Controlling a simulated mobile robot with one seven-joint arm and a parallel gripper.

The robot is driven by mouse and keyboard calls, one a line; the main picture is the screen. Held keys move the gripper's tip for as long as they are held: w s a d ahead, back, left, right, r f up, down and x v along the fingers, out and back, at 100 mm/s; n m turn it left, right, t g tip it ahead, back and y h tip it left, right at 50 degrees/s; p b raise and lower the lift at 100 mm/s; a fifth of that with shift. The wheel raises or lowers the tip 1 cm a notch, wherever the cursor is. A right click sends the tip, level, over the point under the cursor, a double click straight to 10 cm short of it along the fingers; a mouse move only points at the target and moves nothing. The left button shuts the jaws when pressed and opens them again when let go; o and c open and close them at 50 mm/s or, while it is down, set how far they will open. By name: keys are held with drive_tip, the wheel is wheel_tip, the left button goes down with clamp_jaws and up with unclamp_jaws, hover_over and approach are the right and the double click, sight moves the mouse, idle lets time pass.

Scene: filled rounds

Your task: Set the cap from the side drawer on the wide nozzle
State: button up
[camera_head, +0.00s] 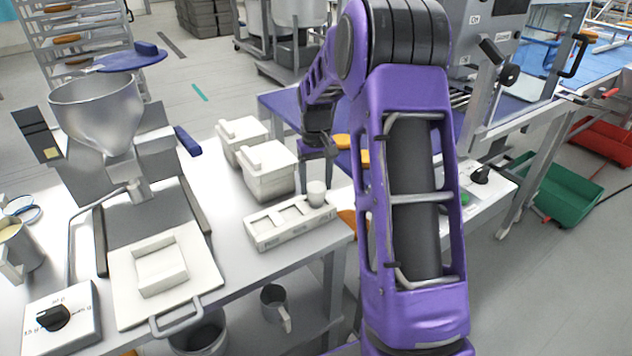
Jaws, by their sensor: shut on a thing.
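My gripper (325,153) hangs above the right part of the worktable, behind and above a small pale round cup-like piece (316,193). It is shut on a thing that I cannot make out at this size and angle. The pale piece stands upright at the right end of a white slotted rack (264,238); I cannot tell whether it is the wide nozzle. A metal spout (140,190) sits under the steel hopper (98,108) at left. I cannot pick out the cap or the side drawer with certainty.
Two white lidded boxes (268,181) stand behind the rack, left of my gripper. A white tray (205,268) with a square frame lies below the spout. A dial box (62,318) is front left.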

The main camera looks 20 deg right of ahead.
drive_tip(key=shift+f, duration=0.25)
idle(0.6)
drive_tip(key=o, duration=1.4)
drive_tip(key=shift+r+p, duration=2.65)
drive_tip(key=shift+r, duration=0.85)
